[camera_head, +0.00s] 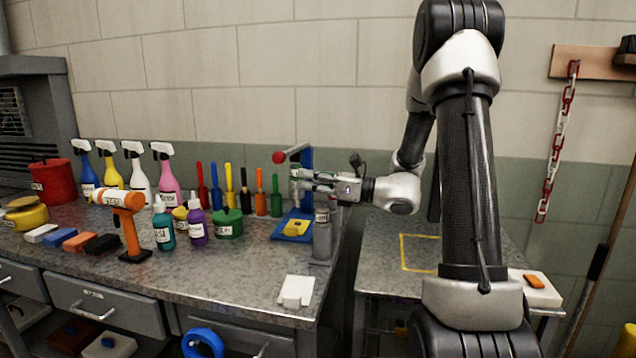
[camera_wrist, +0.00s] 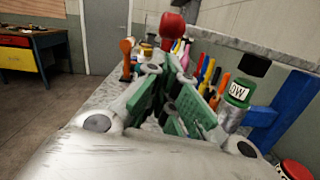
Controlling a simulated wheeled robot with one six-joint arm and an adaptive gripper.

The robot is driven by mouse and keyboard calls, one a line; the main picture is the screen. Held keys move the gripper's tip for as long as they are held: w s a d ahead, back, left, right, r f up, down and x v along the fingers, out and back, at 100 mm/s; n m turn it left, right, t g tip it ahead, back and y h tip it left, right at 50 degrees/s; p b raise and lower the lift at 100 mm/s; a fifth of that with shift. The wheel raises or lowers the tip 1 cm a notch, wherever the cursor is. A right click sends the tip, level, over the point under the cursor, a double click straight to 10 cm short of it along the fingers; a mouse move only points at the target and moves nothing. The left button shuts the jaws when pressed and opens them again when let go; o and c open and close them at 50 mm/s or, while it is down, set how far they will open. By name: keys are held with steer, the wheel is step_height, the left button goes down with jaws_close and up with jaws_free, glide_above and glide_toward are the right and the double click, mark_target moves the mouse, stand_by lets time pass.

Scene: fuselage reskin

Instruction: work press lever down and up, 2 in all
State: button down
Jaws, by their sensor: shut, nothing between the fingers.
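The press has a blue frame (camera_head: 308,160) and a blue base (camera_head: 283,232), standing at the right end of the workbench. Its lever ends in a red ball knob (camera_head: 279,157), which points out to the left and sits high, near the top of the frame. My gripper (camera_head: 297,175) is shut and empty, in front of the press and just below the lever. In the wrist view the red knob (camera_wrist: 172,28) shows just beyond and above the fingertips (camera_wrist: 174,66). I see no clear contact. The blue frame (camera_wrist: 285,110) stands to the right, behind a green-labelled cylinder (camera_wrist: 238,93).
A yellow piece (camera_head: 296,228) lies on the press base. A grey cylinder (camera_head: 322,235) stands beside it. Markers (camera_head: 245,190), bottles (camera_head: 197,226) and an orange hammer (camera_head: 127,222) crowd the bench to the left. A white block (camera_head: 296,291) lies at the front edge.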

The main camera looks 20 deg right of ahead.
steer(key=shift+x, duration=2.4)
steer(key=shift+s+r, duration=0.1)
steer(key=shift+r, duration=1.05)
